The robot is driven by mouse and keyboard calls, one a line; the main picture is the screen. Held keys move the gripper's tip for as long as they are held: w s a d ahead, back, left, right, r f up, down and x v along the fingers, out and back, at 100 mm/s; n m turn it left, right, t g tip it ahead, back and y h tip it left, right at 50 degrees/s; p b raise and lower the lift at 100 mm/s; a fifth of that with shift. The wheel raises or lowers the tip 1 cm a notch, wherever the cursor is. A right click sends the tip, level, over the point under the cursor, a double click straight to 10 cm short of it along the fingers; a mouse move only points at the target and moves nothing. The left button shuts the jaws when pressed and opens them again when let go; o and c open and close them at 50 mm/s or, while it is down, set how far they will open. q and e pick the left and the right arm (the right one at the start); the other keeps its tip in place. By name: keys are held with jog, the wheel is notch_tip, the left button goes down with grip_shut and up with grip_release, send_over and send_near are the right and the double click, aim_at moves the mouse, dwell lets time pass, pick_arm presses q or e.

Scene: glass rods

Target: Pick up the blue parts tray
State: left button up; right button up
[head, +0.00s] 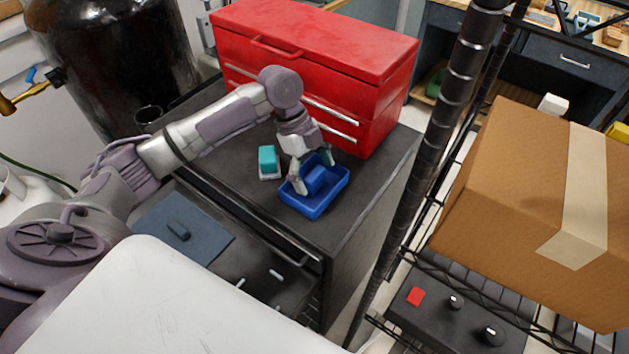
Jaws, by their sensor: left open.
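The blue parts tray (327,202) sits on the dark cabinet top, in front of the red toolbox. A raised blue block or grip (316,179) stands in its middle. My left gripper (313,174) is open above the tray, its fingers pointing down on either side of the raised blue part. The fingertips are low, near the tray; whether they touch it I cannot tell. My right gripper is not in view.
A red toolbox (313,57) stands close behind the tray. A teal block on a pale base (268,162) is just left of it. A shelf rack with a cardboard box (500,190) rises at the right. Bare cabinet top (378,178) lies right of the tray.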

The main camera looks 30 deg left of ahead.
pick_arm(q)
jog(key=shift+x, duration=1.45)
jog(key=shift+s, duration=0.1)
jog(key=c, duration=1.4)
jog(key=shift+c, duration=0.6)
jog(key=shift+r, duration=0.2)
